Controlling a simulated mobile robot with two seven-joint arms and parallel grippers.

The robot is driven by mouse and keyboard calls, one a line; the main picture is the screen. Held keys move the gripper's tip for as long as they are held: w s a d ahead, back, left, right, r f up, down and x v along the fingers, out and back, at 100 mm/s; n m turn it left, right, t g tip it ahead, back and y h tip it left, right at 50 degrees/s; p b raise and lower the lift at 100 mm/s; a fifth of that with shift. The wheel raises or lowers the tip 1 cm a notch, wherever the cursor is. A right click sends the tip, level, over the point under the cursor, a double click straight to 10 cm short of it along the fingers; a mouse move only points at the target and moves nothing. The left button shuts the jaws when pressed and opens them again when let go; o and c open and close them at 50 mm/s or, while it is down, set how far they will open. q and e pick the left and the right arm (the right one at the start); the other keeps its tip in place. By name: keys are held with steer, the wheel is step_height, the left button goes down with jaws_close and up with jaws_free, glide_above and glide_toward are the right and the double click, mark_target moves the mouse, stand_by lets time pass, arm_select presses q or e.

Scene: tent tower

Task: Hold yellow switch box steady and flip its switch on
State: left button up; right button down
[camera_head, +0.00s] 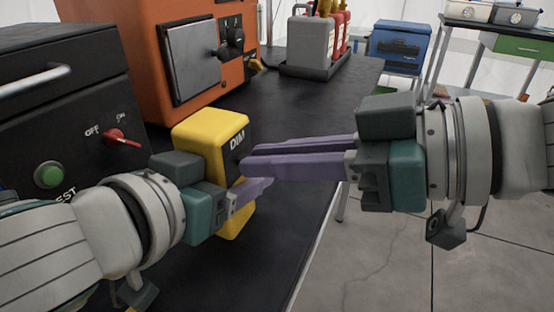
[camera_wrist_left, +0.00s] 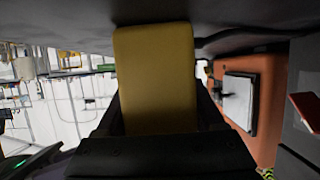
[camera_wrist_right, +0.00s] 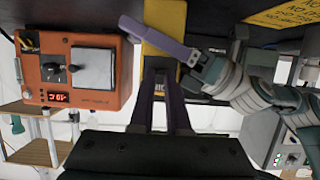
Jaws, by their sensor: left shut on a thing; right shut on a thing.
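The yellow switch box (camera_head: 210,130), marked "DIM", is upright at the black table's near edge. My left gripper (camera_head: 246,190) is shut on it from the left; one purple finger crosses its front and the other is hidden. In the left wrist view the box (camera_wrist_left: 155,80) fills the space between the fingers. My right gripper (camera_head: 246,162) comes from the right, its fingertips close together at the box's front just below the label. It is shut on the box's switch, which the fingertips hide. The right wrist view shows these fingers (camera_wrist_right: 161,78) meeting the box (camera_wrist_right: 163,20).
An orange machine (camera_head: 140,50) stands behind the box. A black box with a red switch and green button (camera_head: 48,175) stands at left. A tray (camera_head: 310,70) with bottles is at the back. The table (camera_head: 290,115) is clear between. Open floor (camera_head: 400,270) lies right.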

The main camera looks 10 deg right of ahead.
arm_select(q)
steer(key=shift+s+d, duration=0.2)
steer(key=shift+d, duration=0.05)
arm_select(e)
steer(key=shift+w+a+r+g+h, duration=0.1)
steer(key=shift+a+r+g+h, duration=0.2)
steer(key=shift+g+h, duration=0.35)
steer(key=shift+a+r+g+h, duration=0.1)
steer(key=shift+r+g+h, duration=0.35)
steer(key=shift+h, duration=0.3)
steer(key=shift+d, duration=0.1)
arm_select(q)
steer(key=shift+a, duration=0.1)
arm_select(e)
steer(key=c, duration=0.9)
jaws_free()
steer(key=shift+d+f, duration=0.1)
arm_select(q)
steer(key=shift+w, duration=0.1)
arm_select(e)
steer(key=shift+d, duration=0.1)
steer(key=v, duration=1.2)
